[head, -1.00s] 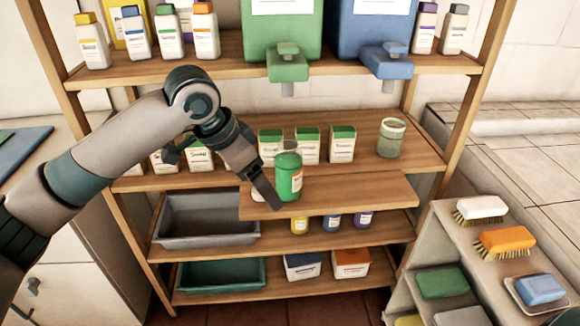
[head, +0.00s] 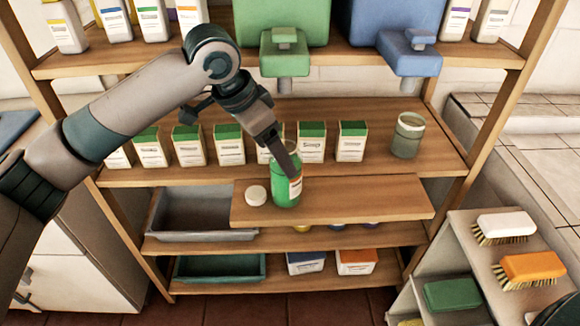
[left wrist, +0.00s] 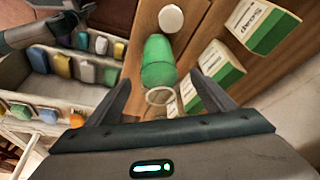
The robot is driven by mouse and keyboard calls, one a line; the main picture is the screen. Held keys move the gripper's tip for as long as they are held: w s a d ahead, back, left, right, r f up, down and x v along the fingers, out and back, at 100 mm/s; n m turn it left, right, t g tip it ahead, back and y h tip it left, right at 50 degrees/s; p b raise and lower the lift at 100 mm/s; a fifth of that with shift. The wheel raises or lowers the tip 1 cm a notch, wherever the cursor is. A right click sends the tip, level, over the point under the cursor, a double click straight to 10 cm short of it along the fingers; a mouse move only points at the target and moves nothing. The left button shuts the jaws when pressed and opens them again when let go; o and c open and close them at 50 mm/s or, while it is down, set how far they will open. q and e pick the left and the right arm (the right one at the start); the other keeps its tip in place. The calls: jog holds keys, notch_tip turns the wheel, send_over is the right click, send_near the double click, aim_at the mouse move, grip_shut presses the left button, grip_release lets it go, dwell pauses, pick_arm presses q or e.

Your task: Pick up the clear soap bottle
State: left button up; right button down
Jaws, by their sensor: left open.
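The soap bottle (head: 285,190) is see-through, filled with green, and has a label. It stands upright on the wooden board that juts from the shelf. In the left wrist view the green bottle (left wrist: 158,60) lies between the finger lines, with its clear round rim (left wrist: 160,96) nearer the camera. A white round cap (head: 256,195) lies on the board left of it, and also shows in the left wrist view (left wrist: 171,18). My left gripper (head: 294,172) is open at the bottle's upper part; one finger hides part of it. Contact cannot be told. My right gripper is not seen.
Green-topped soap boxes (head: 229,145) line the shelf behind the bottle. A clear greenish jar (head: 408,135) stands at that shelf's right. Green (head: 295,50) and blue (head: 398,50) dispensers overhang above. The jutting board (head: 370,203) is bare right of the bottle.

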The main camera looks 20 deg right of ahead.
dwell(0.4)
pick_arm(q)
jog(key=shift+x, duration=1.15)
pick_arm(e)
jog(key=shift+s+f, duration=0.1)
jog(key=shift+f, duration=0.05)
pick_arm(q)
jog(key=shift+f, duration=0.1)
jog(key=x, duration=0.4)
jog(key=shift+d+f+p, duration=0.1)
jog(key=shift+f+p, duration=0.05)
jog(key=shift+p, duration=0.15)
jog(key=shift+d+f, duration=0.1)
jog(key=shift+f, duration=0.2)
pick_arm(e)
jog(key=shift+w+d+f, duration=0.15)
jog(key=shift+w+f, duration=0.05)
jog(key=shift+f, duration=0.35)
pick_arm(q)
jog(key=shift+c, duration=0.2)
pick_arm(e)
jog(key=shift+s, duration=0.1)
